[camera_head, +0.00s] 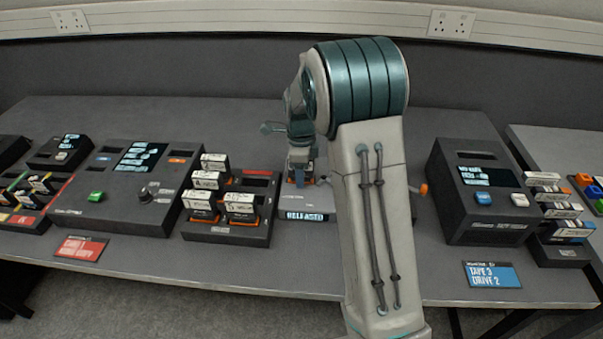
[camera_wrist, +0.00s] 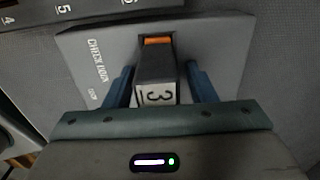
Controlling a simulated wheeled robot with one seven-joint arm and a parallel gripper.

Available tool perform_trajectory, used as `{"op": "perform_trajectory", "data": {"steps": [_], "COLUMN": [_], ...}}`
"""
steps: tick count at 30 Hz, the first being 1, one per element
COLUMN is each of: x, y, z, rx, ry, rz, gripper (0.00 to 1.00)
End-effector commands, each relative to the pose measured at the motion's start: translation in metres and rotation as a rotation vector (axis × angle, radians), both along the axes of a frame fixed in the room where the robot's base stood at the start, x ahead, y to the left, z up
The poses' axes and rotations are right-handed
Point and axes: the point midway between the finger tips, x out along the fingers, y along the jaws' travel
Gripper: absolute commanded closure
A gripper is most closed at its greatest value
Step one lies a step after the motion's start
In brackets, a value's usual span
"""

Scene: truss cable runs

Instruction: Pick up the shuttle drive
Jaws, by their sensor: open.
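A dark block with a white label reading 3 (camera_wrist: 155,88), which I take to be the shuttle drive, stands in the slot of a grey dock marked CHECK DOCK (camera_wrist: 92,60). An orange piece shows at the slot behind it. My gripper (camera_wrist: 159,70) is open, with one blue finger on each side of the block; I cannot tell whether they touch it. In the head view my gripper (camera_head: 300,168) is over the grey dock (camera_head: 295,216), whose display reads RELEASED. My arm hides the dock's right part, and the block is mostly hidden there.
Left of the dock stands a black rack (camera_head: 228,234) with several white-labelled cartridges, close beside it. A control console (camera_head: 122,205) is further left. A black reader box (camera_head: 480,190) and another cartridge stack (camera_head: 560,252) stand at the right. The bench front is mostly clear.

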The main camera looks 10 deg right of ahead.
Motion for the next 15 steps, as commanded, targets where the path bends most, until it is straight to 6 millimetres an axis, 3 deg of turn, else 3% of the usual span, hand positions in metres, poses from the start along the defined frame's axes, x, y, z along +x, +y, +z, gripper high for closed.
{"op": "perform_trajectory", "data": {"steps": [2, 8, 15], "x": [0.0001, 0.0000, 0.0003], "y": [-0.0001, -0.0002, -0.0002], "z": [0.0003, 0.0005, 0.0014], "rx": [0.000, 0.000, -0.001], "ry": [0.000, 0.000, -0.002], "rz": [0.000, 0.000, 0.000], "gripper": [0.49, 1.00, 1.00]}}
